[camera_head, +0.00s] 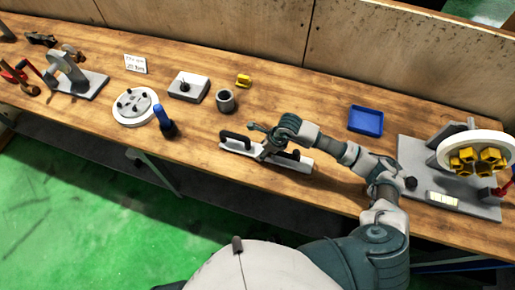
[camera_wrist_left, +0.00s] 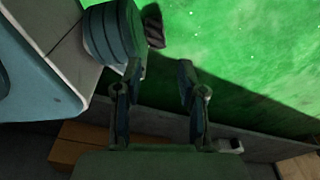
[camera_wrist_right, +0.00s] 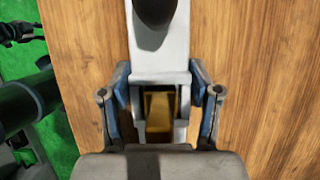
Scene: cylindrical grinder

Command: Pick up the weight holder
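A long light-grey bar with black handles (camera_head: 300,164) lies on the wooden table below my right arm; it may be the weight holder, but I cannot be sure. It also shows in the right wrist view (camera_wrist_right: 159,55), with a black knob on it and a yellow-brown block (camera_wrist_right: 159,112) lower down. My right gripper (camera_head: 262,143) is at the middle of the bar. Its fingers, seen in the right wrist view (camera_wrist_right: 158,70), are spread on either side of the bar; contact is unclear. My left gripper (camera_wrist_left: 157,72) is open and empty above the green floor, outside the head view.
A grey cup (camera_head: 226,101), a yellow piece (camera_head: 244,81), a grey block with a pin (camera_head: 188,87), a round white flange (camera_head: 133,106) and a blue-handled tool (camera_head: 167,124) stand left. A blue tray (camera_head: 366,121) and a wheel fixture (camera_head: 472,154) are right. A wall backs the table.

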